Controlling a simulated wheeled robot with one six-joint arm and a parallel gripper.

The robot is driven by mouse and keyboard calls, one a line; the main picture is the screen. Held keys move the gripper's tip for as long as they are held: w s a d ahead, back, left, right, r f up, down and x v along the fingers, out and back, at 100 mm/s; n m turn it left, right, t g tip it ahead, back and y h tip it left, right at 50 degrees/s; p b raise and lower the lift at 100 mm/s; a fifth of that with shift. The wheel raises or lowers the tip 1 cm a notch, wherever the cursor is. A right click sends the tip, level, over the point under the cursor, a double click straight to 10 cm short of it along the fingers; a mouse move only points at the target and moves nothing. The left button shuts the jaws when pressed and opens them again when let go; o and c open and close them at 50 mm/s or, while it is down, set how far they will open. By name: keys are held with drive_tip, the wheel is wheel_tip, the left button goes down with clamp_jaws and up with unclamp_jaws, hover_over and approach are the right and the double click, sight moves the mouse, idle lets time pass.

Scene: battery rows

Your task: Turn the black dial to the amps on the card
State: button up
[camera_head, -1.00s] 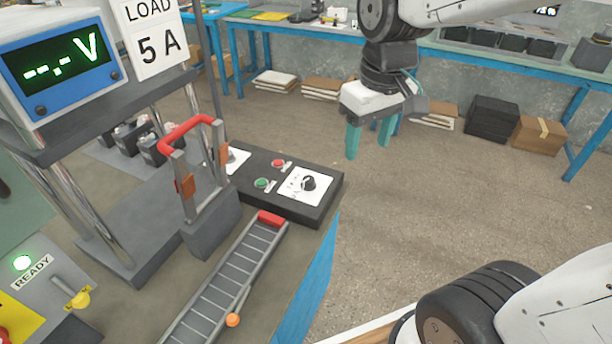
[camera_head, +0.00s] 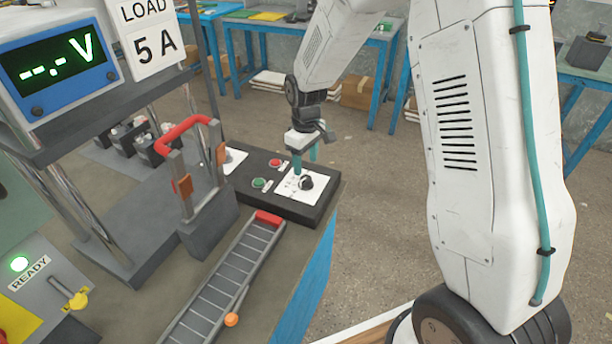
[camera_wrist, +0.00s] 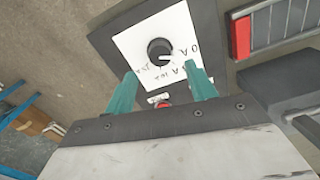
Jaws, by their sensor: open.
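The black dial (camera_head: 306,182) sits on a white scale plate (camera_head: 288,189) at the right end of the dark control box (camera_head: 318,206). In the wrist view the dial (camera_wrist: 159,50) shows a white pointer mark, with the scale lettering upside down and only partly readable. The card (camera_head: 150,36) at the upper left reads "LOAD 5 A". My gripper (camera_head: 305,167) points down, open and empty, just behind the dial in the head view. In the wrist view its teal fingertips (camera_wrist: 160,76) are spread to either side, just short of the dial.
A green button (camera_head: 261,183) and a red button (camera_head: 275,162) sit left of the dial. A red-handled lever (camera_head: 187,130) stands left of the box. A ribbed track (camera_head: 225,285) with a red end lies in front. The display (camera_head: 60,62) reads "--.- V".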

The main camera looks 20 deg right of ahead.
sight(306, 178)
wheel_tip(306, 178, down, 6)
idle(0.4)
drive_tip(key=c, duration=1)
